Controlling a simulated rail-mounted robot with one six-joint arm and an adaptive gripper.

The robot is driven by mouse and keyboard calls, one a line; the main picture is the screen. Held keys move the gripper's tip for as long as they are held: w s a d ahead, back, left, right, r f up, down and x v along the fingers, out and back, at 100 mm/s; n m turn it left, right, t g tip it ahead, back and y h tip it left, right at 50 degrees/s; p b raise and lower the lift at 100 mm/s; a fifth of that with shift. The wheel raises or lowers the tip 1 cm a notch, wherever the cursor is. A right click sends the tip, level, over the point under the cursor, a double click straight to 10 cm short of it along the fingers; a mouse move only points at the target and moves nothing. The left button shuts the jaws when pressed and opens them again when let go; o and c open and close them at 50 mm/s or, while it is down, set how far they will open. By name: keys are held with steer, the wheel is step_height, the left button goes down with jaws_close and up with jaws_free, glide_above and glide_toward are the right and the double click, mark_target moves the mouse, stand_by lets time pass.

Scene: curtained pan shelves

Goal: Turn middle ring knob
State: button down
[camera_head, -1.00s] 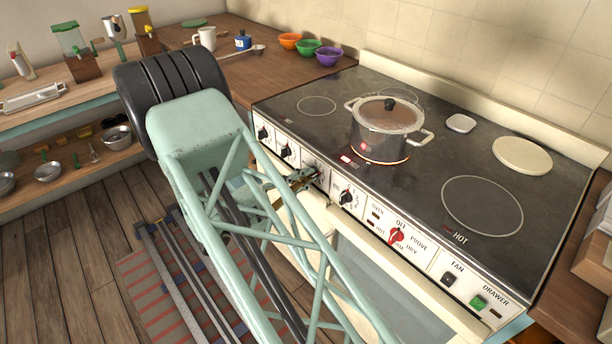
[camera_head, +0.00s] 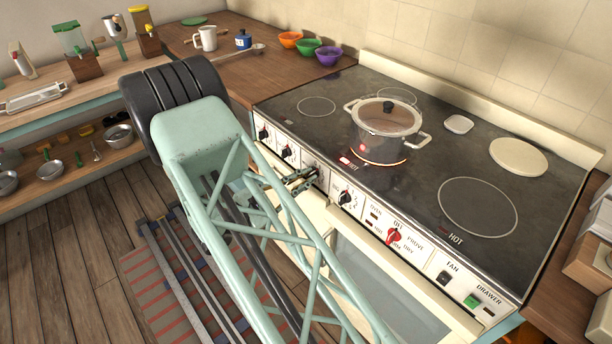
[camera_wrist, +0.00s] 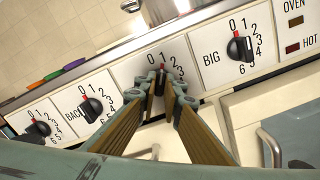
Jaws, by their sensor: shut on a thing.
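The middle ring knob (camera_wrist: 161,82) is a dark knob with a red mark on a white dial panel in the wrist view. Its red mark points up, close to the 1 on its dial. My gripper (camera_wrist: 162,92) is shut on this knob, with one finger on each side. In the head view my gripper (camera_head: 303,181) is at the stove's front panel, and it hides most of the middle knob there.
The BIG knob (camera_wrist: 240,48) is close on the right and the BACK knob (camera_wrist: 92,109) on the left. A lidded pot (camera_head: 386,132) stands on a glowing ring of the stovetop (camera_head: 335,85). An oven handle (camera_wrist: 268,145) juts out below the panel.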

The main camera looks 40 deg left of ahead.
steer(key=shift+n, duration=0.5)
steer(key=shift+n+p, duration=1.1)
steer(key=shift+n, duration=1.2)
steer(key=c, duration=2.7)
jaws_free()
steer(key=shift+n, duration=0.3)
steer(key=shift+v, duration=1.15)
steer(key=shift+v, duration=2.85)
